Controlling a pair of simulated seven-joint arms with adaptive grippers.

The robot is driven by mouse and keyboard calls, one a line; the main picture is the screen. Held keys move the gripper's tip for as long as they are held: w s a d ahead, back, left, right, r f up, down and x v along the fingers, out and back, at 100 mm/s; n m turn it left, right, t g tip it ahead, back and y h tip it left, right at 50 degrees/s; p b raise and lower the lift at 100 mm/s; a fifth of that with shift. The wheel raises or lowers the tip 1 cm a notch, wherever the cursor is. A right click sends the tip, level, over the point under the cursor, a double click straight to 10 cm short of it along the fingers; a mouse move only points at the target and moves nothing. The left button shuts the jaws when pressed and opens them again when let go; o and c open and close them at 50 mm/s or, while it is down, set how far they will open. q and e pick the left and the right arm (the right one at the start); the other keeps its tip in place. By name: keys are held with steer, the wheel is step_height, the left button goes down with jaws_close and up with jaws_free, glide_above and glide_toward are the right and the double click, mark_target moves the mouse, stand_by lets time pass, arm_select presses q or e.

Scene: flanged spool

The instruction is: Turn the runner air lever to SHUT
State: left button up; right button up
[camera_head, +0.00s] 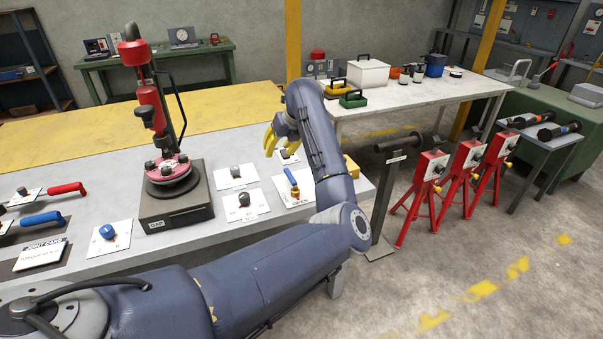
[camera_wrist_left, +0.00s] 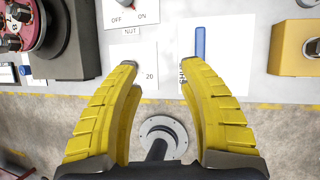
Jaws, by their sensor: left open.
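A blue lever (camera_head: 292,178) with a brass-coloured end lies on a white plate (camera_head: 303,200) near the right end of the grey bench. In the left wrist view the blue lever (camera_wrist_left: 200,42) points up and down the picture, beside lettering that seems to read SHUT. My left gripper (camera_head: 270,140) has yellow fingers and is above the bench, apart from the lever. In the left wrist view the gripper (camera_wrist_left: 160,75) is open and empty, with the lever beyond the right fingertip. My right gripper is not in view.
White plates with a grey knob (camera_head: 235,171) and a dark knob (camera_head: 244,198) lie left of the lever. A red tool on a dark block (camera_head: 176,215) stands further left. A yellow block (camera_head: 352,166) is at the bench's right end.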

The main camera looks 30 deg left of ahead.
arm_select(q)
steer(key=w+d+r+t+h, duration=0.1)
steer(key=w+d+h, duration=0.1)
steer(key=w+d, duration=0.15)
glide_toward(289, 173)
steer(key=x, duration=0.9)
steer(key=shift+a+f, duration=0.1)
steer(key=shift+f, duration=0.1)
jaws_close()
stand_by(0.3)
